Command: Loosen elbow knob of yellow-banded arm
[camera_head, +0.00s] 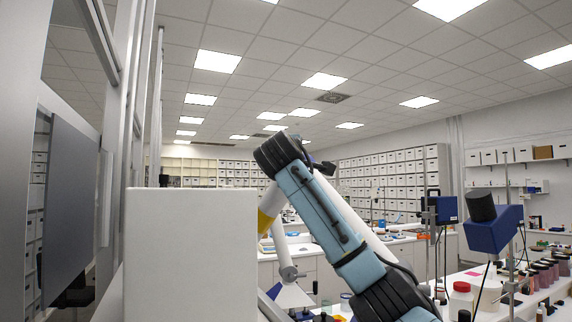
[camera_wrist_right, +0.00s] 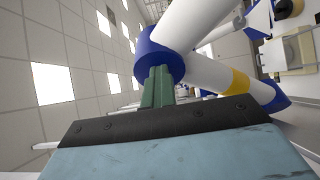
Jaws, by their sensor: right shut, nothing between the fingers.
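The yellow-banded arm has white tubes, a blue elbow joint (camera_wrist_right: 158,52) and a yellow band (camera_wrist_right: 240,82) in the right wrist view. In the head view its yellow band (camera_head: 267,222) shows left of my light-blue right arm, which hides much of it. My right gripper (camera_wrist_right: 160,75) has its green fingers shut together with nothing between them. Their tips overlap the lower part of the blue elbow in the picture; I cannot tell whether they touch it. No separate knob shows clearly at the elbow. My left gripper is in neither view.
A white block (camera_head: 190,255) fills the near left of the head view. At right, a bench holds a white jar with a red lid (camera_head: 461,300), several dark jars (camera_head: 540,275) and a blue device (camera_head: 494,230) on a stand. Shelves of white boxes (camera_head: 400,170) line the back.

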